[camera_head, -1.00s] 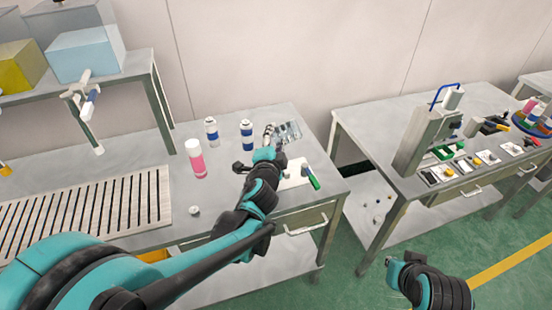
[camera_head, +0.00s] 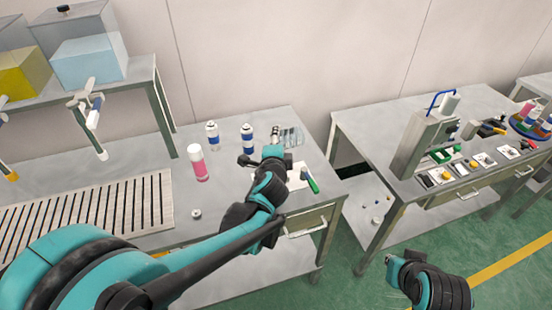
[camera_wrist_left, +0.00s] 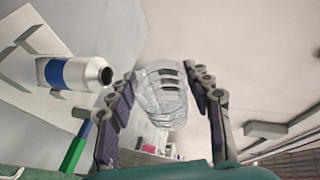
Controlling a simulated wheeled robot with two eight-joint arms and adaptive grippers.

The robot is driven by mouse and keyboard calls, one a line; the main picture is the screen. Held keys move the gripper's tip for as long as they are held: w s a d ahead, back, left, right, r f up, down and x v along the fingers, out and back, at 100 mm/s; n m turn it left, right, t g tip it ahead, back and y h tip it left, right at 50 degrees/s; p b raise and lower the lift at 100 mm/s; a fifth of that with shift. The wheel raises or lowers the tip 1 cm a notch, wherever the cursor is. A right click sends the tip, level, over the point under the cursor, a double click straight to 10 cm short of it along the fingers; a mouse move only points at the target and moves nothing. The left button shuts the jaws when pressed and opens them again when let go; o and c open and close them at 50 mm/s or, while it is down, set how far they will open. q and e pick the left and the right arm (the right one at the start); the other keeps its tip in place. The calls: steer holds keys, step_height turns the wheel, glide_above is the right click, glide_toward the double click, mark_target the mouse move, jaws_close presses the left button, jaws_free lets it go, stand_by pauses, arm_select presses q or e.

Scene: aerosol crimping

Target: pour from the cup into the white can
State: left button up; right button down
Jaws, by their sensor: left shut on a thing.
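My left gripper (camera_wrist_left: 160,95) is shut on a clear cup (camera_wrist_left: 161,93) with dark marks on its side. In the head view the cup (camera_head: 291,136) is above the table, just beyond my left wrist. A white can with a blue band (camera_wrist_left: 75,74) lies left of the cup in the rolled wrist view, its dark mouth towards the cup, with a gap between. Two blue-banded white cans (camera_head: 247,139) (camera_head: 212,136) stand upright in the head view; I cannot tell which one the wrist view shows. My right gripper (camera_head: 391,270) is low at right, its fingers unclear.
A pink and white can (camera_head: 199,163) stands left of my arm. A small round part (camera_head: 196,213) lies near the front edge. A green marker (camera_head: 312,183) lies by a white card (camera_head: 297,178). A slatted rack (camera_head: 90,208) covers the left side. A second table holds a press (camera_head: 428,140).

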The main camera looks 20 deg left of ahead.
stand_by(0.3)
arm_select(q)
steer(key=shift+w+d+r+m+g+y+p, duration=0.2)
steer(key=shift+d+r+m+g+y+p, duration=0.15)
steer(key=shift+m+g+p, duration=0.25)
steer(key=shift+w+d+m+g+y+p, duration=0.15)
steer(key=shift+m+g+y+p, duration=0.25)
steer(key=shift+m, duration=0.3)
